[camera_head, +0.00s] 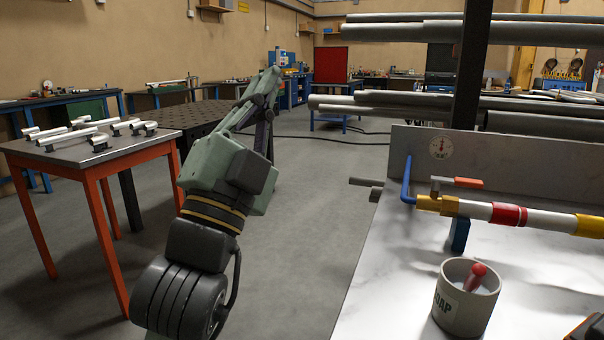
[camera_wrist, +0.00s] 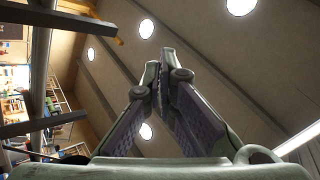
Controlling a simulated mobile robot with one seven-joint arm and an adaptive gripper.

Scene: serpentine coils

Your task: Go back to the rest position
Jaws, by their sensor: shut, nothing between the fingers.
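My gripper (camera_head: 272,80) points upward in the head view, on my green and black arm, which stands in the middle over the open floor. In the wrist view my gripper (camera_wrist: 160,72) has its two fingers together at the tips, with nothing between them. Behind the fingers the wrist view shows the ceiling with round lamps. My gripper touches nothing in either view.
A white bench (camera_head: 390,290) at the right holds a soap cup (camera_head: 463,312) with a red-handled item and a pipe with a valve (camera_head: 455,183). Pipes lie on a rack (camera_head: 470,85) above. A red-legged table (camera_head: 95,150) stands left. Floor between is clear.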

